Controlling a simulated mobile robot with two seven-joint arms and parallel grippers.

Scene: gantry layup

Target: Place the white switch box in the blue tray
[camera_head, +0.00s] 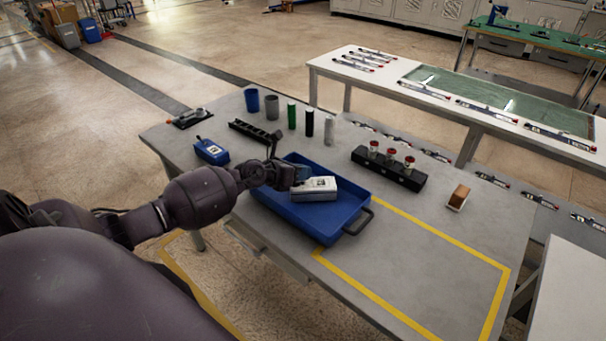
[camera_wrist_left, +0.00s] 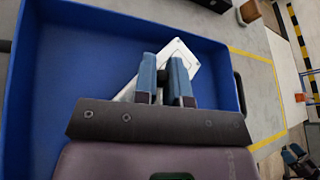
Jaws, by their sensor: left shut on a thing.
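The white switch box (camera_head: 316,188) is over the blue tray (camera_head: 330,227), inside its outline in the head view. My left gripper (camera_head: 301,176) reaches in from the left and is shut on the box's left end. In the left wrist view the white switch box (camera_wrist_left: 183,58) lies at a slant between and beyond the fingers (camera_wrist_left: 163,88), with the blue tray (camera_wrist_left: 112,28) around it. The fingers hide part of the box. I cannot tell whether the box touches the tray floor. My right gripper is not in view.
A blue switch box (camera_head: 211,151) stands left of the tray. Several cylinders, including a green one (camera_head: 292,114), stand behind it. A black block with red-topped parts (camera_head: 388,168) and a brown block (camera_head: 458,197) are to the right. The yellow-outlined table area (camera_head: 420,265) is clear.

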